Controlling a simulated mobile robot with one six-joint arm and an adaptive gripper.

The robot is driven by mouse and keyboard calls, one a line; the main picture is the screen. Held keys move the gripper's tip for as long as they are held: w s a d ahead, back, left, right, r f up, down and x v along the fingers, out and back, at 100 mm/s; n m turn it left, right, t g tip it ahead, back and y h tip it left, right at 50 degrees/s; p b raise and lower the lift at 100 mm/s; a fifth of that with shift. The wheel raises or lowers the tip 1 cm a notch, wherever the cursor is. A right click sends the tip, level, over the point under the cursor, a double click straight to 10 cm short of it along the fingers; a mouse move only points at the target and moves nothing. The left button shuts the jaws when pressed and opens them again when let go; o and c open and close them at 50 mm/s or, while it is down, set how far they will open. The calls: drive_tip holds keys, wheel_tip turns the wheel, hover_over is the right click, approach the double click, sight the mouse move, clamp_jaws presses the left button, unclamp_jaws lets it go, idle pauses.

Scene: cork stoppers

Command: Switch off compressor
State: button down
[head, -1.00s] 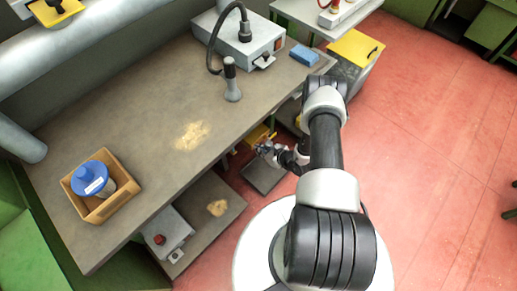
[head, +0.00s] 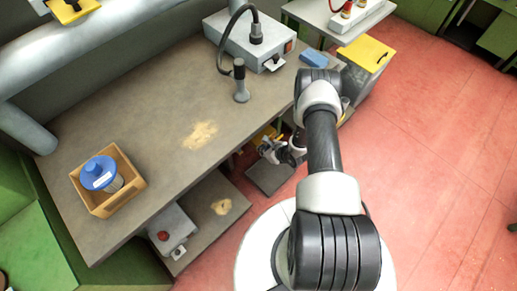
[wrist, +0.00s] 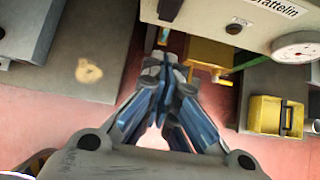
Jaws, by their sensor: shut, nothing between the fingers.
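My gripper (wrist: 165,72) is shut and empty; its blue-padded fingers meet at the tips. In the head view my gripper (head: 272,152) is low, beside the front edge of the workbench. In the wrist view, a pale box-shaped unit (wrist: 212,12) with a printed label, a round gauge (wrist: 299,46) and a small dark knob (wrist: 234,28) fills the upper right, apart from the fingertips. It may be the compressor; I cannot tell for sure. A black cylindrical part (wrist: 170,9) is at its left end, beyond the fingertips. No switch marking is readable.
The workbench (head: 150,130) holds a grey device (head: 240,38) and a wooden box (head: 128,191) with a blue-lidded jar. A grey box with a red button (head: 172,230) sits on the lower shelf. A yellow bin (wrist: 265,115) is at right. The red floor is open at right.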

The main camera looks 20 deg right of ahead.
drive_tip(key=w+r+b+x, duration=0.1)
drive_tip(key=b+x, duration=0.4)
drive_tip(key=x, duration=0.6)
drive_tip(key=shift+w+a, duration=0.4)
drive_tip(key=shift+w, duration=0.15)
drive_tip(key=shift+d, duration=0.1)
